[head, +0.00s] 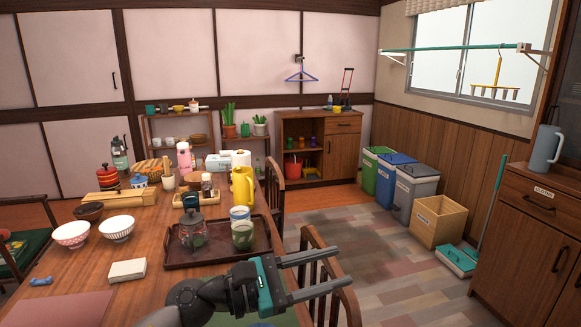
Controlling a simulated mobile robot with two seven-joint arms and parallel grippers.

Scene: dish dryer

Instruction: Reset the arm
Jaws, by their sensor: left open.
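My left gripper (341,267) reaches in from the bottom of the head view, over the near right edge of the wooden table (150,285). Its two grey fingers are spread apart and point right, with nothing between them. A wooden chair back is behind the fingers. My right gripper is not in view.
Bowls (117,228) and a small white box (127,270) are on the left. Chairs line the table's right side; open floor (375,250) lies beyond.

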